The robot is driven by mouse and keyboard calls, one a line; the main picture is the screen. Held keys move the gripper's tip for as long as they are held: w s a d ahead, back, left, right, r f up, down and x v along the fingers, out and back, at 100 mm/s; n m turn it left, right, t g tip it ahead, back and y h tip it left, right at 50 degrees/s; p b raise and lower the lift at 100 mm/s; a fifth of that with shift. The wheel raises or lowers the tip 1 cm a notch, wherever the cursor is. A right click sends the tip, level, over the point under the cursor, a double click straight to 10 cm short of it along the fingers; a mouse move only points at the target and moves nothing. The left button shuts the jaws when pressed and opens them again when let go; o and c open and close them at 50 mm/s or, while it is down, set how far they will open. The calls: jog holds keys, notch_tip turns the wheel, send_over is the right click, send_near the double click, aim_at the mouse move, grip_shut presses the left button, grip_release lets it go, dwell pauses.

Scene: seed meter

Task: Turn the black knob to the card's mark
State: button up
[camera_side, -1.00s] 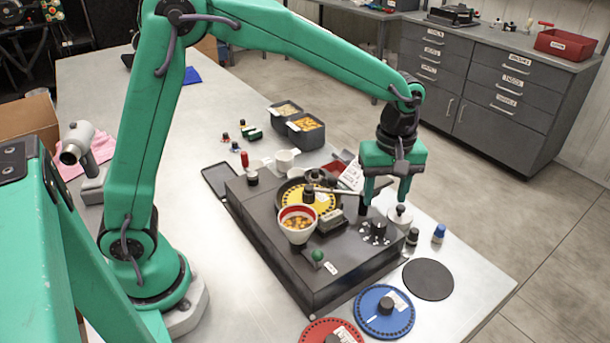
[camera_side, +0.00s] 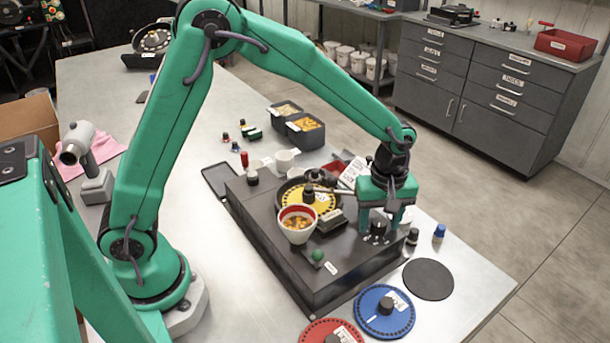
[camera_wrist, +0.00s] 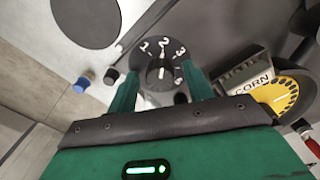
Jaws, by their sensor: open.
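The black knob (camera_side: 377,229) is on the top of the dark machine box (camera_side: 285,262), near its right end. In the wrist view the knob (camera_wrist: 160,73) sits on a dark dial (camera_wrist: 142,54) marked 1, 2 and 3, and its white line appears to point near 2. My gripper (camera_side: 380,224) is open and lowered over the knob. In the wrist view its fingers (camera_wrist: 161,88) stand either side of the knob, and contact cannot be told. A white card (camera_side: 353,173) stands behind the gripper; its mark is too small to read.
A white cup with a red rim (camera_side: 298,224) and a yellow seed plate (camera_side: 308,197) are left of my gripper. A green-topped knob (camera_side: 318,255) is in front. Blue (camera_side: 384,312) and red discs (camera_side: 330,332) and a black disc (camera_side: 428,279) lie on the bench.

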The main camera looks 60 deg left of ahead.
jog(key=shift+c, duration=0.2)
jog(key=c, duration=0.9)
